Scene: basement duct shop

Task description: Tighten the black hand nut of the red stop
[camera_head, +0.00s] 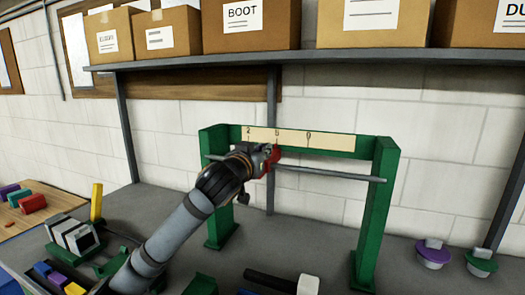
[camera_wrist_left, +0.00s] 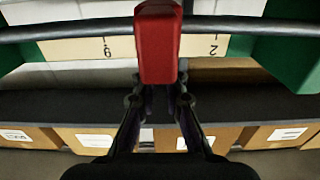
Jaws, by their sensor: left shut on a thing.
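The red stop (camera_head: 271,159) sits on the grey rod (camera_head: 330,174) of the green frame (camera_head: 376,215), below the pale number strip. My left gripper (camera_head: 262,158) is at the stop, in front of the rod. In the left wrist view the stop shows as a red block (camera_wrist_left: 158,45) across the rod, at the tips of my left gripper (camera_wrist_left: 159,93). My right gripper is not in view.
A shelf (camera_head: 300,59) with cardboard boxes runs above the frame. A black-handled hammer (camera_head: 285,282) lies on the bench in front. Small bins and coloured blocks are at the left; a purple knob (camera_head: 433,253) stands at the right.

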